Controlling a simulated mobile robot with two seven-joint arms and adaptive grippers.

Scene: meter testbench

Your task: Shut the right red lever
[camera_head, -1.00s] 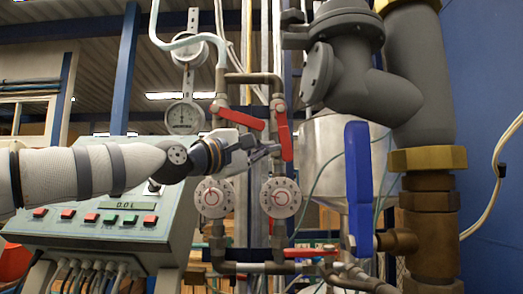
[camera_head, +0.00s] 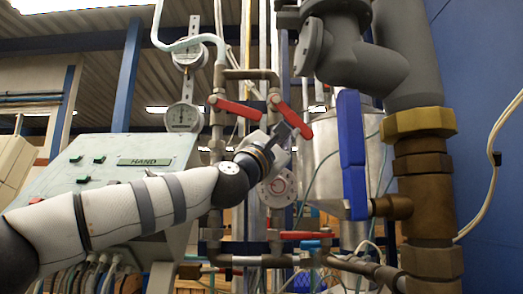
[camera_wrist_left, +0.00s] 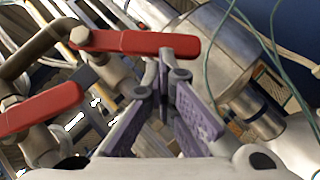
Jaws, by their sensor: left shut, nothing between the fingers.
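The right red lever (camera_head: 294,118) sits on the right vertical pipe and slants down to the right. The left red lever (camera_head: 237,109) slants gently down to the right on the neighbouring pipe. My left gripper (camera_head: 285,131) is shut and empty, just below and against or very near the right lever; exact contact is unclear. In the left wrist view, the right lever (camera_wrist_left: 135,42) crosses at the fingertips (camera_wrist_left: 166,65), its free end beside them. The left lever (camera_wrist_left: 40,108) is at the picture's left. My right gripper is not in view.
A round dial (camera_head: 278,187) is below the gripper, and a gauge (camera_head: 183,118) hangs left. A blue handle (camera_head: 351,150) and thick grey and brass piping (camera_head: 418,122) stand close on the right. A control panel (camera_head: 105,170) is behind my left arm.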

